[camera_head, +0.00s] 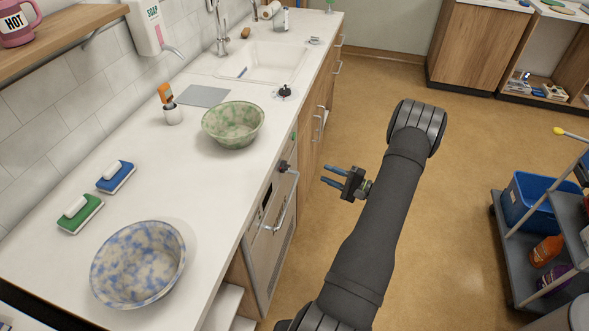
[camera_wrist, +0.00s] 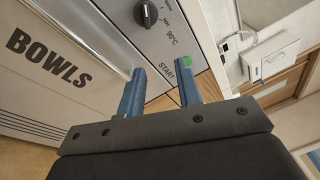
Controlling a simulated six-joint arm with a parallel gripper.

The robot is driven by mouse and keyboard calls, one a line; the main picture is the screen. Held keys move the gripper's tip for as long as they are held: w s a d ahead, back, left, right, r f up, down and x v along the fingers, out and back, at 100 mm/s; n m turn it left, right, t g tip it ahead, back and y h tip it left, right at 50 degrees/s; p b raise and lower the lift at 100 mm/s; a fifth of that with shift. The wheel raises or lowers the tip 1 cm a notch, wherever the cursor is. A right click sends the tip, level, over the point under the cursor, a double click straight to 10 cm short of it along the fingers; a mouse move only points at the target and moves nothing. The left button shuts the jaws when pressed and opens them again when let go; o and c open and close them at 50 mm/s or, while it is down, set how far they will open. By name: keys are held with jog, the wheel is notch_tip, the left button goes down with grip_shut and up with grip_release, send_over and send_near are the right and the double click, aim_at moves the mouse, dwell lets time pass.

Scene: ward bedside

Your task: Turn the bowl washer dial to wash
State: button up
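The bowl washer (camera_head: 268,232) is built in under the counter, and its door reads BOWLS in the wrist view (camera_wrist: 55,62). Its black dial (camera_head: 284,167) sticks out of the front panel. In the wrist view the dial (camera_wrist: 146,14) is at the top, beside small marks and a 90°C label; its setting is too small to read. A green START button (camera_wrist: 187,61) is on the same panel. My gripper (camera_head: 325,175) is in front of the washer, its blue fingers apart and empty. In the wrist view the fingertips (camera_wrist: 160,72) are short of the dial, apart from it.
A bar handle (camera_head: 284,212) juts from the washer. A cart (camera_head: 520,262) stands right; the floor between is clear.

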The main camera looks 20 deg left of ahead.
aim_at(286, 167)
jog(key=s+d+r+g, duration=0.1)
jog(key=d+g, duration=0.3)
jog(key=d, duration=0.1)
jog(key=a, duration=1.7)
jog(key=shift+s, duration=0.15)
grip_shut()
